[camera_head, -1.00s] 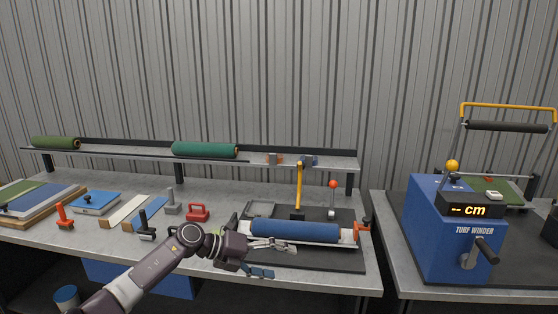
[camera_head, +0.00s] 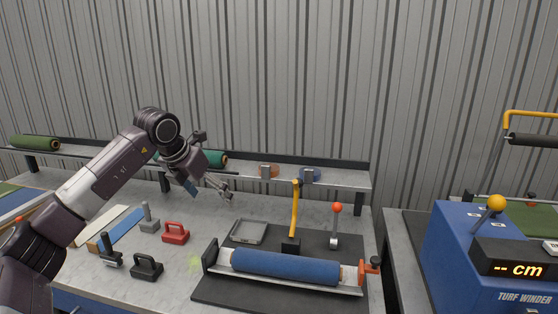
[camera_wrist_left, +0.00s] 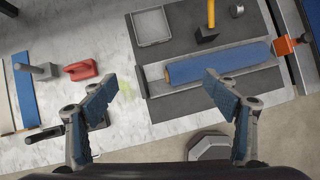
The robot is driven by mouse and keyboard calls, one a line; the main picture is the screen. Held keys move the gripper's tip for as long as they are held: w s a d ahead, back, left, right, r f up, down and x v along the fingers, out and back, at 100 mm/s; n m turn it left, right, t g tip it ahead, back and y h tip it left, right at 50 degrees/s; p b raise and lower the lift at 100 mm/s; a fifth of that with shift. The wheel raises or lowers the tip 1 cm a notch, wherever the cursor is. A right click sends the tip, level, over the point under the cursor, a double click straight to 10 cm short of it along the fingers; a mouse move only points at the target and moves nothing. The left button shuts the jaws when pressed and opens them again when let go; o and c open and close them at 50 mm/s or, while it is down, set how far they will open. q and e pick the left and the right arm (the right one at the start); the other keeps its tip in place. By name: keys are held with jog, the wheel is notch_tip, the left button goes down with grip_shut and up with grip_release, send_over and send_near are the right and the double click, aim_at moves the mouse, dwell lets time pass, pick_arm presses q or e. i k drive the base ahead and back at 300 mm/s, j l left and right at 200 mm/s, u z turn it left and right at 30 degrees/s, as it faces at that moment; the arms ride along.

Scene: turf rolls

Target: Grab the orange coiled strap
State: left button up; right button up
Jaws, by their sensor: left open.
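The orange strap does not show in that view. My right gripper is not in view.
A blue roll (camera_head: 285,267) lies in a cradle on a dark mat, with a yellow lever (camera_head: 295,212) and a red-knobbed lever (camera_head: 336,222) behind it. A green roll (camera_head: 215,158) lies on the shelf, partly behind my left arm. A red-handled tool (camera_head: 176,232) stands on the bench.

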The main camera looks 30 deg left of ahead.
aim_at(267, 171)
jog(key=i+j, duration=0.1)
jog(key=i, duration=0.45)
jog(key=i+j, duration=0.1)
jog(key=i, duration=0.4)
